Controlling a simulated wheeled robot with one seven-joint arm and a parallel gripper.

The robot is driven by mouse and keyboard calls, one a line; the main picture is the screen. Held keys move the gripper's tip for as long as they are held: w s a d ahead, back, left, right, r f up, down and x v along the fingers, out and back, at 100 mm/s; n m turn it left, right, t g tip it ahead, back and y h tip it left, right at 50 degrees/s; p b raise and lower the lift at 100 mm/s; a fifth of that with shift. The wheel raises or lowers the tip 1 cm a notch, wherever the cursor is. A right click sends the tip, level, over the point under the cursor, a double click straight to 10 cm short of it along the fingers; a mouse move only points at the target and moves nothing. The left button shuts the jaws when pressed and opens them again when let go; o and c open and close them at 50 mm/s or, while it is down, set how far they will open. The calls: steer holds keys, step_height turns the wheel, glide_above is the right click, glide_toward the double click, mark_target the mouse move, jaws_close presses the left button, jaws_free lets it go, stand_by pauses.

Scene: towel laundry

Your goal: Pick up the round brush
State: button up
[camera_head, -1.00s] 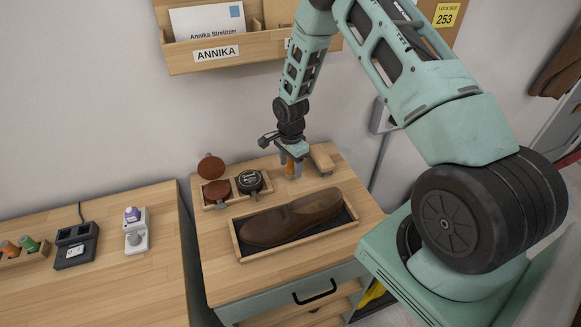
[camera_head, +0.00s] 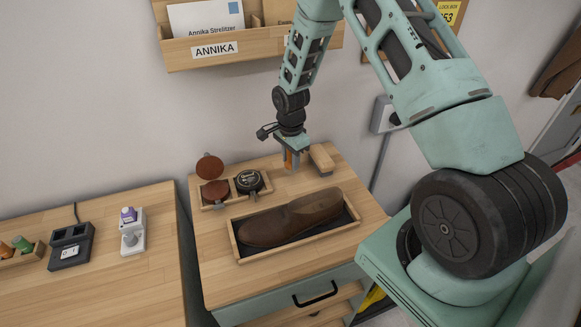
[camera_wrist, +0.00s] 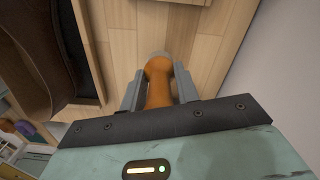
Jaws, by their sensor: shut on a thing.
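The round brush (camera_wrist: 158,82) has an orange-brown rounded handle. In the wrist view it stands between the two grey fingers of my gripper (camera_wrist: 158,90), which is shut on it. In the head view, the brush (camera_head: 291,158) shows as a small orange patch in my gripper (camera_head: 291,162), over the back of the wooden table. The fingers hide much of it there. I cannot tell clearly whether its lower end touches the table.
A brown shoe (camera_head: 292,219) lies in a wooden tray (camera_head: 300,254) just in front. A wooden block (camera_head: 322,159) stands close to the right of my gripper. An open polish tin (camera_head: 214,191) and a black tin (camera_head: 249,182) are at left. The wall is close behind.

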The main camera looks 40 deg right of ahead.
step_height(320, 180, up, 9)
steer(key=b, duration=0.2)
steer(key=shift+b, duration=0.3)
steer(key=s+a+b, duration=0.1)
steer(key=s+b, duration=0.1)
steer(key=s, duration=0.4)
steer(key=s+a+b, duration=0.2)
steer(key=s, duration=0.4)
steer(key=s+a+b, duration=0.2)
steer(key=s, duration=0.5)
steer(key=shift+a, duration=0.25)
steer(key=shift+w, duration=0.1)
stand_by(0.7)
